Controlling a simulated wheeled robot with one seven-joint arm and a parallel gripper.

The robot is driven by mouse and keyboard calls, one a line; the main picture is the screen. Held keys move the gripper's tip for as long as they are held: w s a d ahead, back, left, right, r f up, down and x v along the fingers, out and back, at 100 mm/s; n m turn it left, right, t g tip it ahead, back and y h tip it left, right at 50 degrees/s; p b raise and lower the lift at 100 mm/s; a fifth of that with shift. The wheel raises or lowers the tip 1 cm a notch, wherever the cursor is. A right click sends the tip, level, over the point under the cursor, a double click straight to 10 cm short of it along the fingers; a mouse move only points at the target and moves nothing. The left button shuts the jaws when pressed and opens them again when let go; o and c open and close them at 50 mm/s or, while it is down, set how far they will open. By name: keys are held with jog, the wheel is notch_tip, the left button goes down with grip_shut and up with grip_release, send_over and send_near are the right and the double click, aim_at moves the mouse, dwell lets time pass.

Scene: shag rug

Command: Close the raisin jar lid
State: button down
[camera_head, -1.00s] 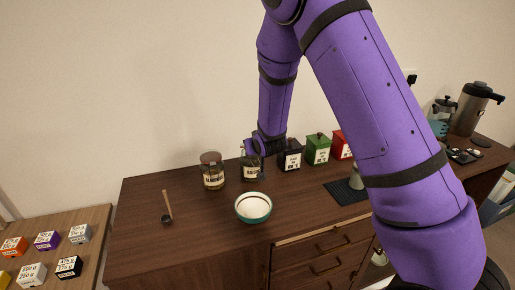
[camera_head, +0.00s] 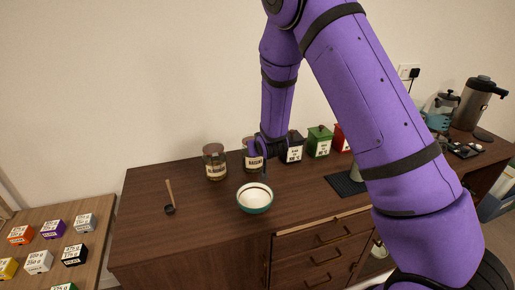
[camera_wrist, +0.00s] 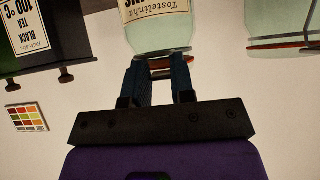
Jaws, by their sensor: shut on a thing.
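The raisin jar (camera_head: 251,161) is glass with a pale label and stands upright at the back of the wooden counter. In the wrist view the raisin jar (camera_wrist: 157,35) shows upside down, its mouth end toward my fingers. My gripper (camera_wrist: 160,64) has its two blue fingers on either side of the jar's lid (camera_wrist: 161,71), a thin piece with a reddish edge, and is shut on it. In the head view my gripper (camera_head: 258,150) is at the jar's upper right and partly hides it. I cannot tell whether the lid sits flat on the rim.
An almond jar (camera_head: 215,163) stands to the left. A black tea box (camera_head: 293,148) and a green box (camera_head: 319,142) stand close on the right. A white and teal bowl (camera_head: 255,198) is in front. The counter's left part holds only a small scoop (camera_head: 170,198).

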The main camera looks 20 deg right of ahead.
jog(key=shift+f, duration=0.1)
jog(key=c, duration=1)
grip_release()
jog(key=shift+o, duration=0.2)
jog(key=v, duration=1.1)
jog(key=shift+w, duration=0.1)
